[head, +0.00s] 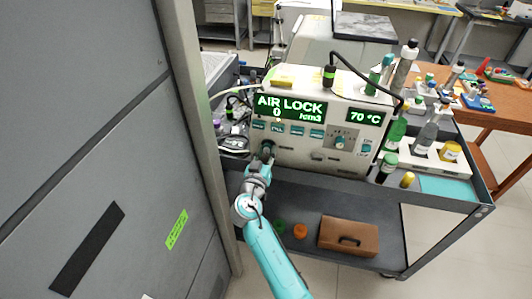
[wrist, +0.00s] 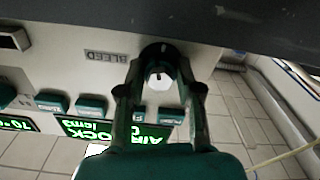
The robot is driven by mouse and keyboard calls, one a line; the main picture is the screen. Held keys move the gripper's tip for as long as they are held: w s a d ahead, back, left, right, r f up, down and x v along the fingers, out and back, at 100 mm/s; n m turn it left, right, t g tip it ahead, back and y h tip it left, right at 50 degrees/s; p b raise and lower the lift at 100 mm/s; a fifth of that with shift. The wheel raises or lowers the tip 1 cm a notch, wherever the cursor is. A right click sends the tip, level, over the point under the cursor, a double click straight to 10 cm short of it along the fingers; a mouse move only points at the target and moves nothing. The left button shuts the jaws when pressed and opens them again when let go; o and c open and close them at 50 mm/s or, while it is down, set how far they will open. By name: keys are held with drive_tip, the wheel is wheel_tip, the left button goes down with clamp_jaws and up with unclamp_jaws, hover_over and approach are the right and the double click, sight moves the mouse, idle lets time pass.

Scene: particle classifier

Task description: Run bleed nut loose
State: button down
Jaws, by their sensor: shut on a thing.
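The bleed nut (wrist: 158,52) is a dark round knob with a small pale mark, on the front panel beside the BLEED label (wrist: 105,57) in the wrist view. My gripper (wrist: 158,72) is shut on it, with one finger on each side. In the head view my gripper (head: 266,152) is at the lower left of the classifier's front panel (head: 305,157), below the row of teal buttons, and it hides the nut. The green display (head: 290,106) reads AIR LOCK, and a smaller display (head: 365,117) reads 70 °C.
The classifier stands on a grey cart with a lower shelf (head: 375,225) holding a brown case (head: 348,236) and an orange round item (head: 300,231). Bottles (head: 428,134) stand to its right. A large grey cabinet (head: 85,130) rises close on the left.

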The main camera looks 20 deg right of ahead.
drive_tip(key=n, duration=1.3)
drive_tip(key=shift+d+r+n, duration=0.1)
drive_tip(key=shift+r+n, duration=0.05)
drive_tip(key=shift+n, duration=0.25)
drive_tip(key=n, duration=1)
drive_tip(key=shift+r+n, duration=0.1)
drive_tip(key=shift+n, duration=1.9)
drive_tip(key=c, duration=0.8)
unclamp_jaws()
drive_tip(key=shift+o, duration=0.2)
